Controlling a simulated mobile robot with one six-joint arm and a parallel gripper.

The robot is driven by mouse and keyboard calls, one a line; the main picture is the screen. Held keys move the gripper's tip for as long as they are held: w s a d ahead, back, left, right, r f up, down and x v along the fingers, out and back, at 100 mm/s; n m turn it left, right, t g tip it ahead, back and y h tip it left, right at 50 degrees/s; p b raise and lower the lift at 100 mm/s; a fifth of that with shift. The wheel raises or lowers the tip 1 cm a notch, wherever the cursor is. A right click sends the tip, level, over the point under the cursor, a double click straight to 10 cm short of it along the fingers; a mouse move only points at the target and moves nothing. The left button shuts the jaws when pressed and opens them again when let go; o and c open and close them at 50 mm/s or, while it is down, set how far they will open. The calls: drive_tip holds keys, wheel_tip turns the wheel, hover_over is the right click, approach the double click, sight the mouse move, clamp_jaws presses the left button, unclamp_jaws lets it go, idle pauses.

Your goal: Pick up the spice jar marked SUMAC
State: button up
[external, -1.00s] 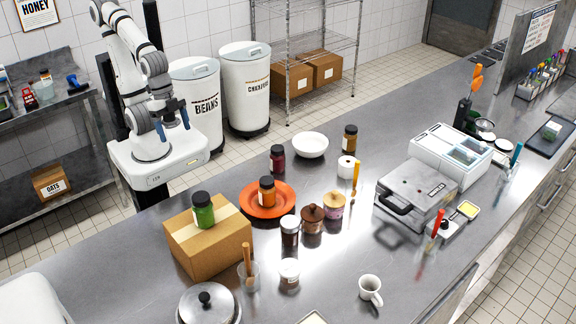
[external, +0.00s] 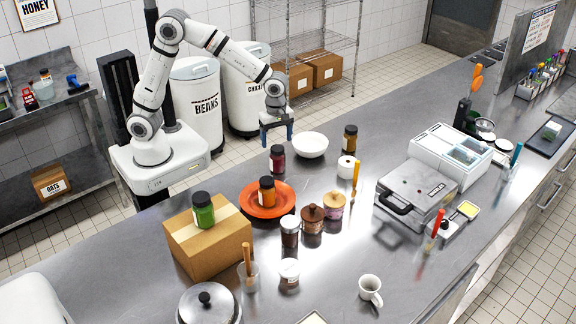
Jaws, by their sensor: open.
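My gripper (external: 276,139) points down with its two dark fingers apart and empty. It is above a dark red spice jar (external: 277,160) with a black lid, which stands upright on the steel counter. The fingertips appear just above or around the lid's height; I cannot tell the exact gap. Other spice jars are a green one (external: 204,214) on a cardboard box, an orange one (external: 267,193) on an orange plate, and a brown one (external: 350,139) at the back. No jar label is readable, so I cannot confirm which says SUMAC; sumac's dark red colour fits the jar under my gripper.
A white bowl (external: 311,146) stands close to the right of the dark red jar. The orange plate (external: 250,211) is just in front. The counter left of the dark red jar is clear.

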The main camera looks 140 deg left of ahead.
sight(277, 156)
drive_tip(key=shift+a+f, duration=0.15)
drive_tip(key=shift+f, duration=0.25)
drive_tip(key=f+p, duration=0.1)
drive_tip(key=f, duration=0.2)
drive_tip(key=f+p, duration=0.1)
drive_tip(key=f, duration=0.3)
drive_tip(key=shift+w+d+f, duration=0.1)
drive_tip(key=shift+w+d, duration=0.05)
drive_tip(key=shift+d, duration=0.05)
drive_tip(key=c, duration=1.2)
